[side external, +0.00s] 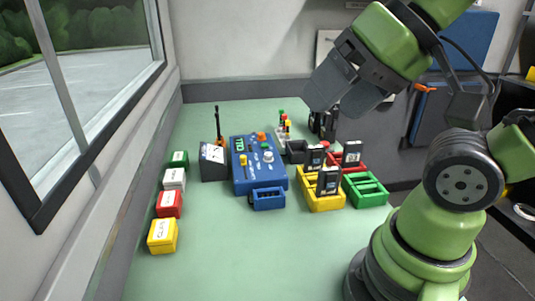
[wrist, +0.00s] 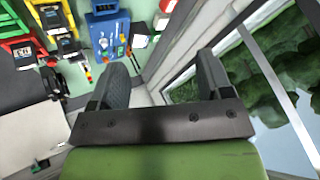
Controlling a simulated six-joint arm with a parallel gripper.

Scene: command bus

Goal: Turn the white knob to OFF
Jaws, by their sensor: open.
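A blue control box (side external: 241,178) stands in the middle of the green table. The white knob (side external: 268,157) is on the right part of its top panel; its pointer setting and any OFF marking are too small to read.
Yellow (side external: 322,204), red and green (side external: 366,192) trays with black devices stand right of the box. A dark radio-like unit (side external: 214,165) with an antenna is at its left. Several small coloured boxes (side external: 169,204) line the left edge, beside the window. The front table is clear.

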